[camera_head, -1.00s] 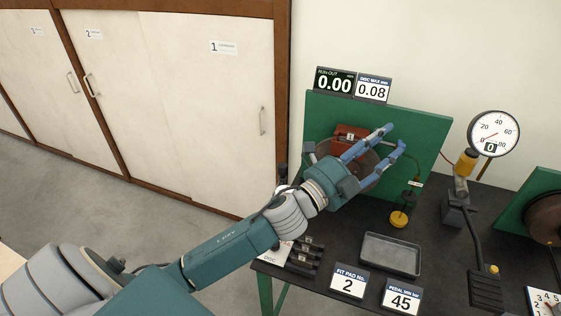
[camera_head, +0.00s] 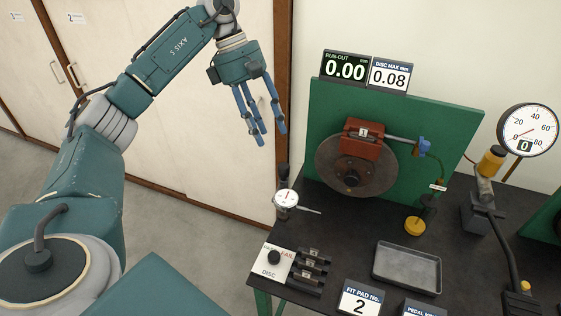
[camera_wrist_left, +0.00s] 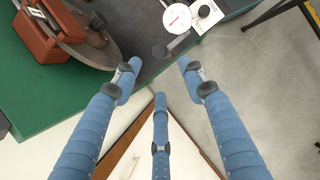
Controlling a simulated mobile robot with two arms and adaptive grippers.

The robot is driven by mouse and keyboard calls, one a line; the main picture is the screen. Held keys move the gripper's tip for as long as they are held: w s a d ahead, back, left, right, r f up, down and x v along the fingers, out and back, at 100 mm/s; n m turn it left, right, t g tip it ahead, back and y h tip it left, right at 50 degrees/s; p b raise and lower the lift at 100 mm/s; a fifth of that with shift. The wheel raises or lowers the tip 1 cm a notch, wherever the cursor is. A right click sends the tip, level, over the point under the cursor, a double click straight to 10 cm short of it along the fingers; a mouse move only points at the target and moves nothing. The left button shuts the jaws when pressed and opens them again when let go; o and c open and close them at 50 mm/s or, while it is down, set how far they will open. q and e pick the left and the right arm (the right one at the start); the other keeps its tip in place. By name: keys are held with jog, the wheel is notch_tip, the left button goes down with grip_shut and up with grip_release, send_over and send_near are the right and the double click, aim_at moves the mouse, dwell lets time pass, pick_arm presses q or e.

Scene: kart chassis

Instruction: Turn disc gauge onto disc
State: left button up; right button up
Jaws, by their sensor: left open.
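The brake disc (camera_head: 384,171) is a dark brown round plate on the green upright board, with a red caliper marked 1 (camera_head: 362,139) over its top. The disc gauge (camera_head: 286,198) is a small white dial on a dark stand at the bench's left edge; its thin probe points right, below and left of the disc, apart from it. In the left wrist view the gauge dial (camera_wrist_left: 177,17) shows at the top, beyond the fingers, and the disc (camera_wrist_left: 100,50) at upper left. My left gripper (camera_head: 263,135) is open and empty, fingers down, left of the green board. My right gripper is not seen.
A run-out display (camera_head: 345,68) reads 0.00, beside a disc max sign reading 0.08. A PASS/FAIL disc panel (camera_head: 271,262) sits at the bench's front left. An empty grey tray (camera_head: 407,265) and a pressure gauge (camera_head: 527,130) are to the right. White cabinets stand behind my left arm.

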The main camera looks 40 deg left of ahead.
aim_at(282, 164)
pick_arm(q)
jog(key=p+x, duration=0.2)
jog(key=x, duration=0.8)
jog(key=shift+s+d+f, duration=0.1)
jog(key=shift+d+f, duration=0.05)
jog(key=shift+f, duration=0.05)
grip_shut()
